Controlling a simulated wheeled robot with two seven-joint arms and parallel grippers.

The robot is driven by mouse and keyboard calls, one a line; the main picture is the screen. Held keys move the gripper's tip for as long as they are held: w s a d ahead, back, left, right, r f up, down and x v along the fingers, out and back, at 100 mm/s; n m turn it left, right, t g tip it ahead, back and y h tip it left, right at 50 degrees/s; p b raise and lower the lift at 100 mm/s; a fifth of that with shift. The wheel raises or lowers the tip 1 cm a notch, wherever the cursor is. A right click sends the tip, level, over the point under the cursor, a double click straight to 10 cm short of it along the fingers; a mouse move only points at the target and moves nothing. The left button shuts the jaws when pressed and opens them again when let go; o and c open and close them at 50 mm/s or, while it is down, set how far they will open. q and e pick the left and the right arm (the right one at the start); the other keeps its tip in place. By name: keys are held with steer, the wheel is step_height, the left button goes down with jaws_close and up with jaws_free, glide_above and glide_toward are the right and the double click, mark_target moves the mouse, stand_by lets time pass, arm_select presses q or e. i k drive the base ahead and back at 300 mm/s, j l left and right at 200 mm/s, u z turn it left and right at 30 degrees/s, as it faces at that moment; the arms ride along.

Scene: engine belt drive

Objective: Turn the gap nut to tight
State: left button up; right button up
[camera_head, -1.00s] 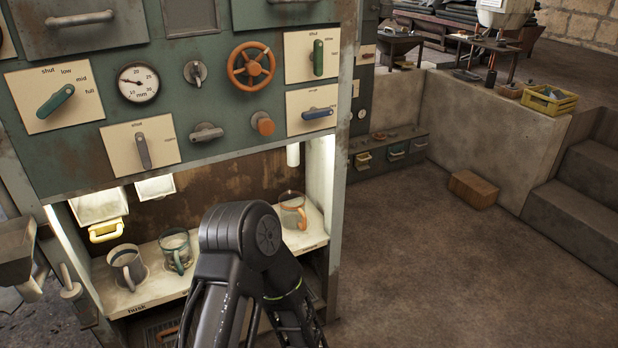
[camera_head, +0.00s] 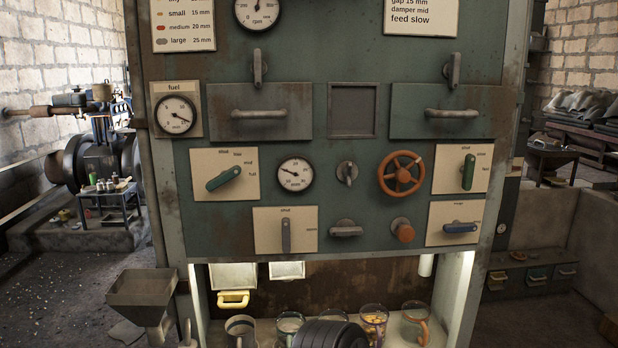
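A green control panel (camera_head: 328,207) fills the middle of the head view. No readable label marks a gap nut. A small grey round fitting with an upright lever (camera_head: 347,172) sits between the mm dial (camera_head: 296,174) and the orange handwheel (camera_head: 401,173); it may be the gap nut. A grey winged knob (camera_head: 346,229) is below it, beside an orange-brown knob (camera_head: 402,230). Neither gripper shows. Only a dark rounded part of my arm shows at the bottom edge.
Several mugs, one a glass mug (camera_head: 374,320) with orange-yellow contents, stand in the lit bay below the panel. A grey hopper (camera_head: 142,287) stands at the left front. Two drawers with handles and several lever plates, including a green lever (camera_head: 223,178), surround the fittings.

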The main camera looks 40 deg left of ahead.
mark_target(346, 172)
steer(key=u, duration=1.25)
